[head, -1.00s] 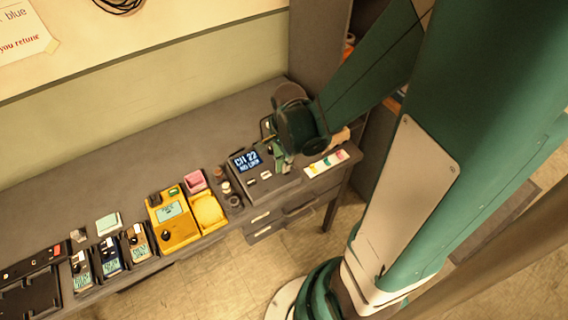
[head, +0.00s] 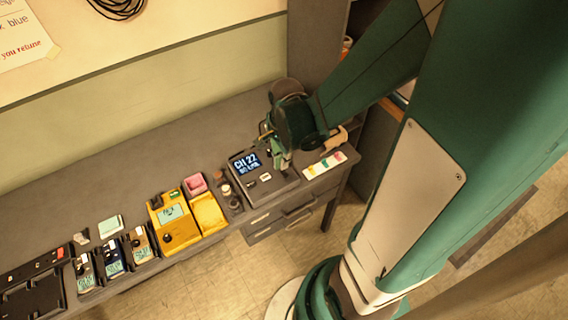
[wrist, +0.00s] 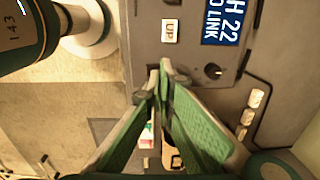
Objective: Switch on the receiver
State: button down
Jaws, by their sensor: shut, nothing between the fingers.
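A dark grey box (head: 285,184), seemingly the receiver although no such label is readable, stands at the right part of the bench. Its lit blue display (head: 246,161) reads CH 22 and NO LINK. In the wrist view the display (wrist: 222,22) is cut off by the top edge, with a white UP button (wrist: 170,30) and a round black knob (wrist: 213,71) near it. My gripper (wrist: 161,76) is shut and empty over the box, its tips apart from the button and knob in the picture. Tip contact cannot be told. In the head view my gripper (head: 283,164) hides part of the box.
Left of the box stand small knobs (head: 226,189), a yellow device (head: 172,220) with a yellow tray (head: 208,213), a pink container (head: 195,184) and three handheld units (head: 113,258). A colour-striped card (head: 325,165) lies right of the box. Pale pieces (wrist: 255,98) line its back side.

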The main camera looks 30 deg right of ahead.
notch_tip(320, 180, up, 11)
jog(key=w+p, duration=0.1)
jog(key=p, duration=0.1)
jog(key=shift+w, duration=0.25)
dwell(0.7)
notch_tip(320, 180, up, 12)
jog(key=n+t, duration=0.5)
jog(key=n, duration=1)
send_over(280, 171)
jog(key=s+a, duration=0.3)
jog(key=a, duration=0.3)
jog(key=shift+s+a+r+n+t, duration=0.4)
jog(key=shift+a+r+n, duration=0.1)
jog(key=shift+n, duration=0.25)
jog(key=shift+s+a+r+n+t, duration=0.25)
jog(key=shift+a+r+n+t, duration=0.15)
jog(key=shift+n, duration=0.35)
jog(key=c, duration=3.2)
grip_release()
